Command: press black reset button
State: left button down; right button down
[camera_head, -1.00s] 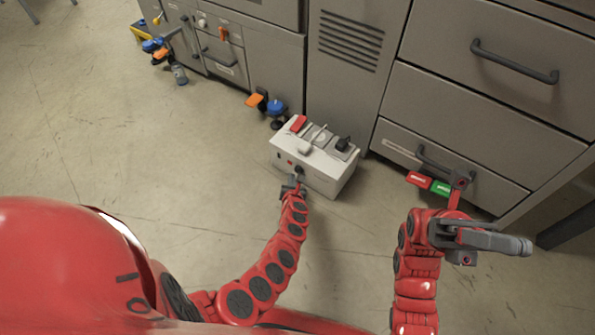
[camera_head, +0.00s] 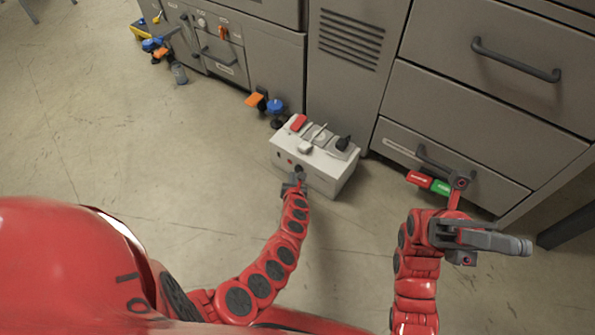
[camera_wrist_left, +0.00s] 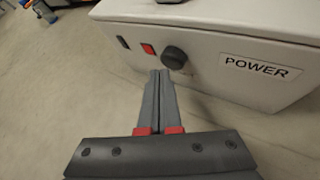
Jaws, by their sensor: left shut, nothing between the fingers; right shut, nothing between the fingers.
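A white box (camera_head: 322,178) stands on the floor against the grey cabinets. Its front face carries a round black button (camera_wrist_left: 174,57), a small red rectangle (camera_wrist_left: 148,48) and a small black rectangle (camera_wrist_left: 123,42). A "POWER" label (camera_wrist_left: 260,68) is to the right of the round button. No reset label is readable. My left gripper (camera_wrist_left: 160,76) is shut and empty, its tips just below and left of the round button in the left wrist view; I cannot tell whether they touch. My right gripper (camera_head: 522,246) is shut and empty, right of the box.
The box top holds a red part (camera_head: 298,122), a white lever (camera_head: 318,133) and a black part (camera_head: 343,143).

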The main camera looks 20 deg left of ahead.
pick_arm(q)
jog(key=shift+w+d+b, duration=0.25)
jog(key=shift+w+b, duration=0.15)
jog(key=shift+w, duration=0.25)
dwell(0.7)
dwell(0.3)
jog(key=shift+s+a, duration=0.3)
jog(key=shift+s, duration=0.65)
